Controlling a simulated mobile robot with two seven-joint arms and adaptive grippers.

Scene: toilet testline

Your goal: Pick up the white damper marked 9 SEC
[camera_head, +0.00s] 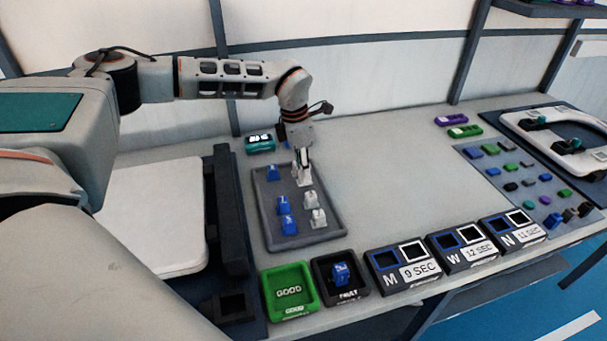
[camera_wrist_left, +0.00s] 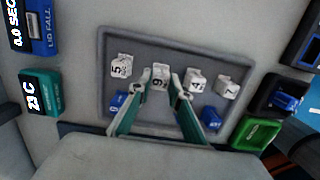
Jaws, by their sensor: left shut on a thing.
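The white damper marked 9 (camera_wrist_left: 160,76) is between the fingertips of my left gripper (camera_wrist_left: 160,84) in the left wrist view. The gripper is shut on it, over the grey tray (camera_wrist_left: 150,38). In the head view my left gripper (camera_head: 302,168) points down at the far part of the tray (camera_head: 262,212), with a white damper (camera_head: 306,181) at its tips. Other white dampers in the wrist view include one marked 5 (camera_wrist_left: 121,66) on one side, and two (camera_wrist_left: 196,82) (camera_wrist_left: 228,88) on the other. My right gripper is not in view.
Blue dampers (camera_head: 284,204) share the tray. A green GOOD bin (camera_head: 270,298) and a black bin (camera_head: 322,290) holding a blue damper stand in front. Labelled holders, including 9 SEC (camera_head: 421,270), stand front right. The table's middle (camera_head: 400,180) is clear.

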